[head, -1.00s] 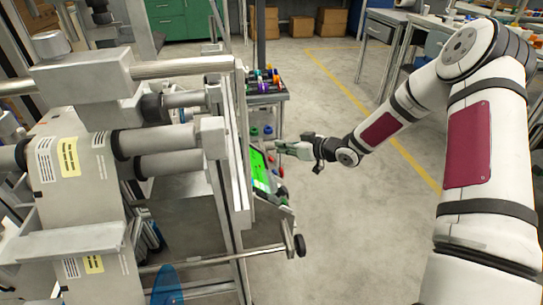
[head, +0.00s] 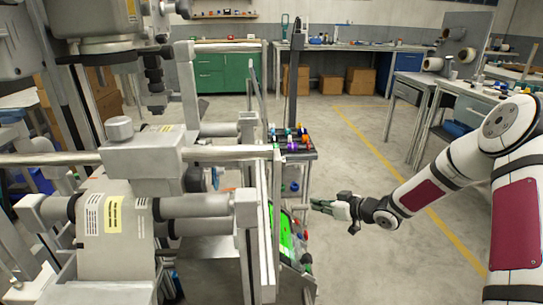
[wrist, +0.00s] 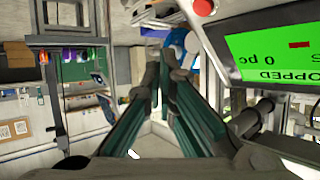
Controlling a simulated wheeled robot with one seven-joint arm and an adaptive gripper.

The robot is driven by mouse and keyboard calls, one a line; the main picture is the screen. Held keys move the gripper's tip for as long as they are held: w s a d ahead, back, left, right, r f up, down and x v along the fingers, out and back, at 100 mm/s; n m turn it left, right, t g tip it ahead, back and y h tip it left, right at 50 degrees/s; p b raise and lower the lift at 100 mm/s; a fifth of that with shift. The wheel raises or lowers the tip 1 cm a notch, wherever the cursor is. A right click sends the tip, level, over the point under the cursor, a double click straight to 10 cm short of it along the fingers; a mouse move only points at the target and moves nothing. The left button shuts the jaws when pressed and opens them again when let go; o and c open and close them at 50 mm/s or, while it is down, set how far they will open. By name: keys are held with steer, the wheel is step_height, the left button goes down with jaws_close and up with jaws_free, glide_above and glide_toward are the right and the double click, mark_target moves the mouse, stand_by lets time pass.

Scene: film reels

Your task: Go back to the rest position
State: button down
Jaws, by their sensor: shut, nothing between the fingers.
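My gripper (head: 326,206) is in the middle of the head view, in front of the machine's control panel (head: 283,232) with its lit green screen. It is apart from the panel and holds nothing. Its green-lined fingers show in the wrist view (wrist: 162,88), shut and empty. In the wrist view the green screen (wrist: 272,50) appears upside down at the upper right, with part of a red button (wrist: 203,6) beside it. My arm reaches in from the right side of the head view.
The large grey machine (head: 120,215) fills the left. A small cart with colourful reels (head: 290,137) stands beyond the panel. Grey tables (head: 455,88) stand at the right, and cardboard boxes (head: 361,80) at the back. The floor (head: 380,160) between has free room.

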steer(key=s+d+r+m+g+h, duration=0.1)
steer(key=s+d+r+h, duration=0.2)
steer(key=r+h, duration=0.15)
steer(key=s+d+r+g+h, duration=0.1)
steer(key=s+d+r+h, duration=0.15)
steer(key=r, duration=0.35)
steer(key=s+d+r+m+g+h, duration=0.25)
steer(key=s+r+h, duration=0.25)
steer(key=s+r, duration=0.7)
steer(key=s+a+r+m+g+y, duration=0.1)
steer(key=s+a+m+g+y, duration=0.3)
steer(key=s, duration=1.3)
steer(key=s+a+g, duration=0.1)
steer(key=s+a, duration=0.4)
steer(key=s, duration=1.3)
step_height(320, 180, up, 28)
steer(key=t+p, duration=0.3)
steer(key=p, duration=2.3)
steer(key=shift+r, duration=0.25)
steer(key=shift+t, duration=0.25)
